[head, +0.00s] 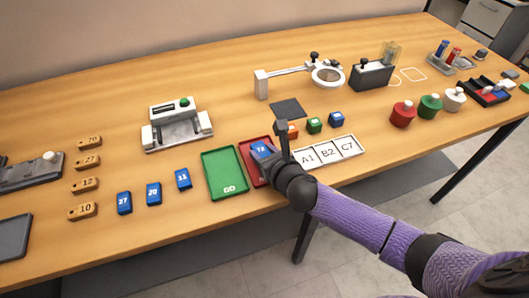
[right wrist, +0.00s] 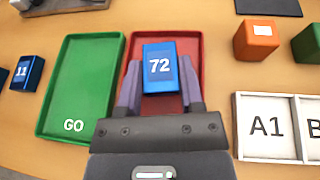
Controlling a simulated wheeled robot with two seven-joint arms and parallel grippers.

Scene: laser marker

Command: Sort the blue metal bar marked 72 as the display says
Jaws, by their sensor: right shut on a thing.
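The blue metal bar marked 72 (right wrist: 160,65) is between the fingers of my right gripper (right wrist: 160,90), which is shut on it. In the head view the bar (head: 262,149) is over the red tray (head: 247,158). I cannot tell whether it touches the tray floor. The red tray (right wrist: 196,50) is partly hidden by the bar and my gripper. The green tray marked GO (head: 225,173) lies empty just left of it. A white device with a small dark panel and a green part (head: 178,122) stands behind the trays; its reading is too small to read. My left gripper is not in view.
Blue bars marked 27, 20 and 11 (head: 182,179) stand left of the green tray. A white tray marked A1, B2, C7 (head: 345,151) is close on the right, with small coloured blocks (head: 314,125) behind it. A magnifier (head: 327,74) stands farther back.

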